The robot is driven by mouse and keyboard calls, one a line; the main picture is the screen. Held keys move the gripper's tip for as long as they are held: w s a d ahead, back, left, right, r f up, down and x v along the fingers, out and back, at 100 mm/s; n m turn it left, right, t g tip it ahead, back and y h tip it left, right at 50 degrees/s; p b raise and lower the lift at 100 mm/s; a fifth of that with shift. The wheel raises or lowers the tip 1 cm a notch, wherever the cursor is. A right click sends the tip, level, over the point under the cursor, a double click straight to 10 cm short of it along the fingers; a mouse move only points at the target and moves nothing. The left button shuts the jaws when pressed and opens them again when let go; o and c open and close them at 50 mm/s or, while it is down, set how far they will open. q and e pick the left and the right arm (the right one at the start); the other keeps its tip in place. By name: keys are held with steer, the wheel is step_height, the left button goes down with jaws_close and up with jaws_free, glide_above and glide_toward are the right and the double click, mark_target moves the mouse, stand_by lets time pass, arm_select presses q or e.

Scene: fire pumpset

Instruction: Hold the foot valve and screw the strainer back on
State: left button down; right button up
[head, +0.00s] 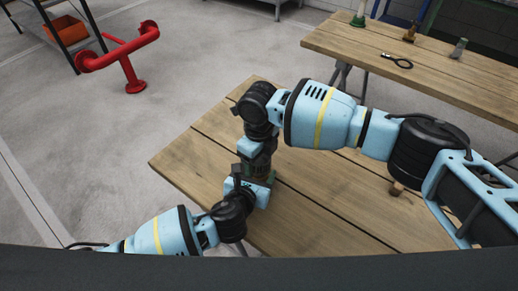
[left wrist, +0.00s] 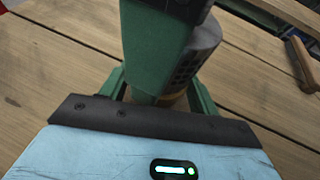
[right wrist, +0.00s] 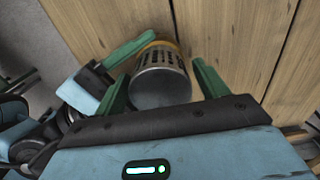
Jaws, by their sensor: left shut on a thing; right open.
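The strainer, a grey slotted metal cup, stands with its closed end up in the right wrist view (right wrist: 160,85). Its slotted side shows in the left wrist view (left wrist: 197,58). Under it is the brass foot valve (left wrist: 178,102), whose rim also shows in the right wrist view (right wrist: 163,46). My left gripper (left wrist: 160,95) is shut on the foot valve and holds it from the side. My right gripper (right wrist: 162,85) is open, its green fingers on either side of the strainer; I cannot tell if they touch it. The thread is hidden.
The wooden table (head: 190,158) is clear at its left. A small wooden-handled thing (head: 397,188) lies right of the grippers, under my right arm. A second table (head: 340,42) behind holds several small items. A red pipe stand (head: 128,60) is on the floor.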

steer(key=shift+f, duration=0.5)
steer(key=c, duration=1)
steer(key=shift+o, duration=0.2)
steer(key=shift+m, duration=1.7)
steer(key=o, duration=1.1)
steer(key=shift+r, duration=0.1)
